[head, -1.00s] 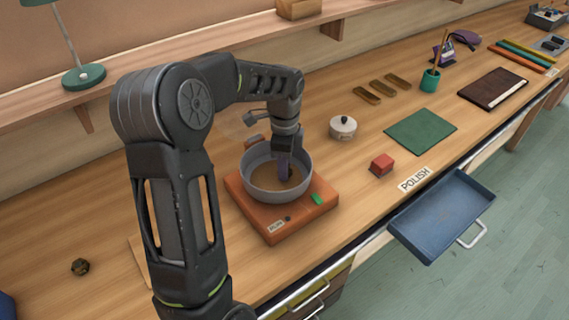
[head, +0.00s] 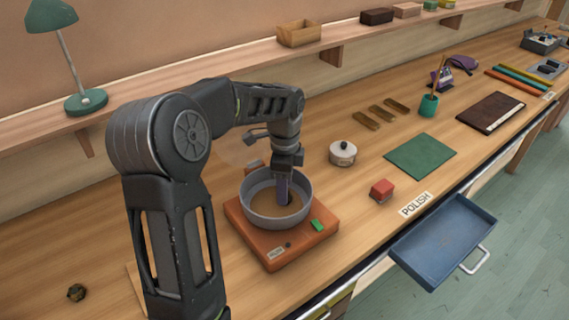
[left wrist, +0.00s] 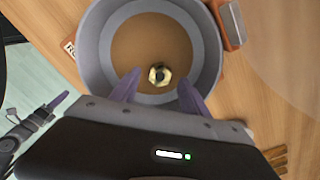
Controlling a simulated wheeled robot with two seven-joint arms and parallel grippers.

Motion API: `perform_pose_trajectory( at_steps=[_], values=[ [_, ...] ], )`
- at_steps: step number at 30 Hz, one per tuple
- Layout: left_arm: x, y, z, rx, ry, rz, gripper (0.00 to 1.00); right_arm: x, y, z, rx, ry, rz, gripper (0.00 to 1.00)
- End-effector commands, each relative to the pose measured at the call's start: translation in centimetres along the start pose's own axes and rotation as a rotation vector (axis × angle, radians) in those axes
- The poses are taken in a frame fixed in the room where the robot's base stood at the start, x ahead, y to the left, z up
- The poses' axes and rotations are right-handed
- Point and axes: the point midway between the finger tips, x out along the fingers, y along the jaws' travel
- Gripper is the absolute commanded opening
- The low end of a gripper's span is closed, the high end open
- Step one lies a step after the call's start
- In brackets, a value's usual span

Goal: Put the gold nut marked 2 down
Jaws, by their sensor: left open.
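The gold nut (left wrist: 159,74) lies on the brown floor of a grey round pan in the left wrist view. No number is legible on it, and it is not discernible in the head view. The pan (head: 250,205) sits on an orange-red base (head: 290,250). My left gripper (head: 283,190) points down into the pan. Its purple fingers (left wrist: 157,90) are spread apart in the left wrist view, with the nut just beyond the gap between their tips. My right gripper (left wrist: 55,106) shows small at the left of that view, its opening unclear.
A white lidded pot (head: 343,154), a red block (head: 381,190) and a green mat (head: 420,156) are right of the pan. A blue drawer tray (head: 444,240) juts out in front. A small dark nut-like piece (head: 76,292) lies at front left.

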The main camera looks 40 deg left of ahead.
Motion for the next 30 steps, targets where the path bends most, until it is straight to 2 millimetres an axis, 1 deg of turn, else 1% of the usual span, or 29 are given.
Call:
perform_pose_trajectory(
  at_steps=[9,12,15,19,30],
  values=[
    [-6.6,-0.1,0.0,0.000,0.001,-0.006,0.54,0.8,0.2,-0.1,-0.002,0.002,-0.003,0.36],
    [-8.3,-0.1,0.0,0.000,0.001,-0.005,0.54,0.8,0.2,-0.1,-0.002,0.003,-0.003,0.36],
    [-9.5,-0.1,0.0,0.000,0.001,-0.004,0.54,0.8,0.2,-0.1,-0.002,0.003,-0.004,0.36],
    [-10.1,0.0,0.0,0.001,0.000,-0.001,0.54,0.9,0.2,-0.1,-0.003,0.003,-0.004,0.36],
    [-10.1,0.0,0.0,0.000,0.000,-0.001,0.54,0.8,0.2,-0.1,-0.002,0.003,-0.004,0.36]
  ],
)
